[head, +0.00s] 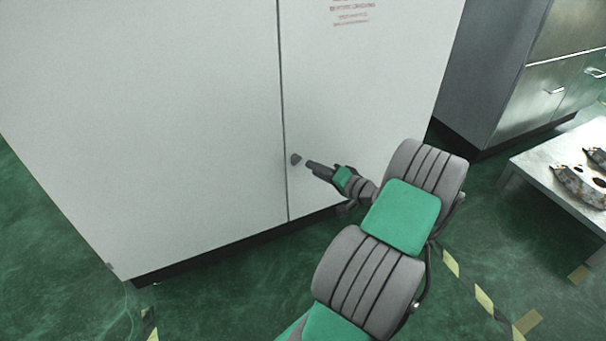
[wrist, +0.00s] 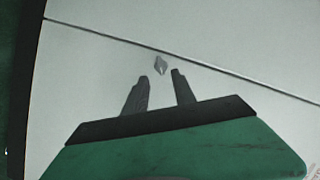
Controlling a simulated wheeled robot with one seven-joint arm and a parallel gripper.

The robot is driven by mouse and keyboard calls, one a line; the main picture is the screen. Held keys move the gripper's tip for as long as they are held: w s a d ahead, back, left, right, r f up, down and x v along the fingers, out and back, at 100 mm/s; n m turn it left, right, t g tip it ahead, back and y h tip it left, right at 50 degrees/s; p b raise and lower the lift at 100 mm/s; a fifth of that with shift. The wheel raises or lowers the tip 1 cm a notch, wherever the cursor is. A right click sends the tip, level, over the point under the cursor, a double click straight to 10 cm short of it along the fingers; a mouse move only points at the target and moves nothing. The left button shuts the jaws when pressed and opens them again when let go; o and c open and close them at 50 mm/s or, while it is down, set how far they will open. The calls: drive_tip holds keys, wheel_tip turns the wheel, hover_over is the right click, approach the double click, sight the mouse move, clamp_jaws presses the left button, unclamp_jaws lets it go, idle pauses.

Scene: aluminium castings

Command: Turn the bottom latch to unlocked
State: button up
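The bottom latch (head: 296,159) is a small dark grey knob on the pale cabinet door, just right of the vertical door seam in the head view. In the wrist view the latch (wrist: 161,66) shows as a small grey diamond-like shape ahead of the fingertips. My gripper (head: 309,164) is close to the latch, to its right in the head view. In the wrist view my gripper (wrist: 159,77) has its two fingers apart with a gap between them, and nothing is held. The latch lies in line with that gap, a little beyond the tips.
The large white cabinet (head: 150,110) fills the left and middle, with red print (head: 352,10) higher on its door. A metal cabinet (head: 550,80) stands at the right. A metal table (head: 545,165) with castings (head: 580,185) is at the right edge. Green floor lies in front.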

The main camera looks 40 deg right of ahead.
sight(298, 162)
drive_tip(key=w, duration=0.1)
drive_tip(key=w+b, duration=0.1)
drive_tip(key=w, duration=0.1)
drive_tip(key=w+f, duration=0.1)
drive_tip(key=w, duration=0.1)
drive_tip(key=shift+a+f, duration=0.1)
drive_tip(key=shift+a, duration=0.15)
drive_tip(key=shift+w+b, duration=0.3)
drive_tip(key=shift+w, duration=0.35)
drive_tip(key=shift+c, duration=0.3)
clamp_jaws()
